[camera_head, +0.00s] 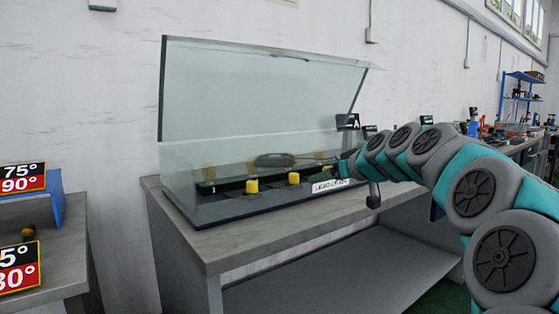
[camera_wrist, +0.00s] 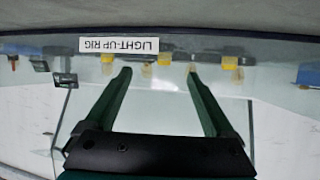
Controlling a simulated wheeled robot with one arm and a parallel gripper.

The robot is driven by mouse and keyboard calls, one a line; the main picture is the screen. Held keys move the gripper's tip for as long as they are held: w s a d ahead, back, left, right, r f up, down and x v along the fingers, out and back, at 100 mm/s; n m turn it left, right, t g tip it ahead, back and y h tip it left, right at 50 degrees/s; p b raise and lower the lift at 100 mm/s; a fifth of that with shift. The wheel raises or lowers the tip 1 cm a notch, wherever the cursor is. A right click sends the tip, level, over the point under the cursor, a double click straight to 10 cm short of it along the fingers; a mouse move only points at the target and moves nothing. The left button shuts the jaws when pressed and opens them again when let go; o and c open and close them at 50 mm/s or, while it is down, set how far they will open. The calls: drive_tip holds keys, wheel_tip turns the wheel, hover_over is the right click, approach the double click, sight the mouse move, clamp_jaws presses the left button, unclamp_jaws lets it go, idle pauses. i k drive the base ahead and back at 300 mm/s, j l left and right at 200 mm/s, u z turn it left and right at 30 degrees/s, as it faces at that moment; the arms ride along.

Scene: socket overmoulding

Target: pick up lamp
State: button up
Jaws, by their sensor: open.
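Several small yellow pieces sit in a row along the light-up rig (camera_head: 240,206); two of them, a left one (camera_head: 252,186) and a middle one (camera_head: 294,178), show clearly at its front. I cannot tell which piece, if any, is the lamp. The wrist view is upside down; yellow pieces (camera_wrist: 230,62) show there beyond my gripper (camera_wrist: 158,73). Its two dark green fingers are spread apart with nothing between them. In the head view my arm reaches in from the right to the rig's right end, and the fingers are hard to make out there.
A tilted clear lid (camera_head: 260,95) stands raised over the rig. A white label (camera_head: 330,185) is on its front. The rig stands on a grey bench (camera_head: 245,245) with bare surface in front. Blue stands with temperature signs (camera_head: 22,178) are at the left.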

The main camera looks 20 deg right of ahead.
sight(288, 158)
drive_tip(key=i+j, duration=0.1)
drive_tip(key=i, duration=0.75)
